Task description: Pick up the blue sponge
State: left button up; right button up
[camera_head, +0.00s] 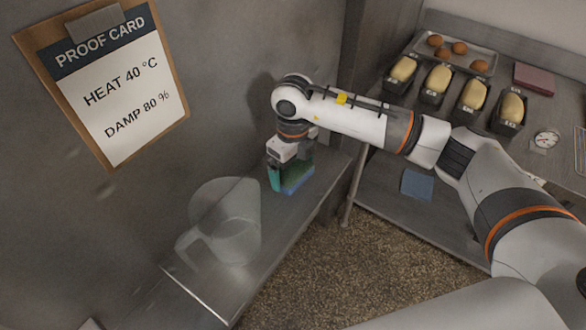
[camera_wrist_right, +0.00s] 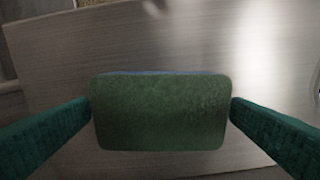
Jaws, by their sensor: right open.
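The sponge (camera_head: 294,181) sits on the metal shelf by the wall in the head view. It has a blue body with a green top. In the right wrist view the green top of the sponge (camera_wrist_right: 160,112) fills the middle, with a thin blue edge along its far side. My right gripper (camera_head: 288,172) is over the sponge, pointing down. Its teal fingers stand open on either side of the sponge in the right wrist view, with small gaps showing. My left gripper is not in view.
A clear jug (camera_head: 225,220) stands on the same metal shelf (camera_head: 190,292), left of the gripper. A clipboard card (camera_head: 112,82) hangs on the wall. To the right, a counter holds several loaf tins (camera_head: 435,82), a tray of buns (camera_head: 455,50) and a dial (camera_head: 546,139). A blue cloth (camera_head: 417,185) lies below.

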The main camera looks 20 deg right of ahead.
aim_at(293, 169)
jog(key=c, duration=0.8)
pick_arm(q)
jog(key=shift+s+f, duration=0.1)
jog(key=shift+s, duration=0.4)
pick_arm(e)
notch_tip(293, 169, up, 10)
jog(key=b, duration=0.2)
jog(key=shift+b, duration=0.4)
jog(key=shift+o, duration=1.2)
jog(key=shift+c, duration=0.8)
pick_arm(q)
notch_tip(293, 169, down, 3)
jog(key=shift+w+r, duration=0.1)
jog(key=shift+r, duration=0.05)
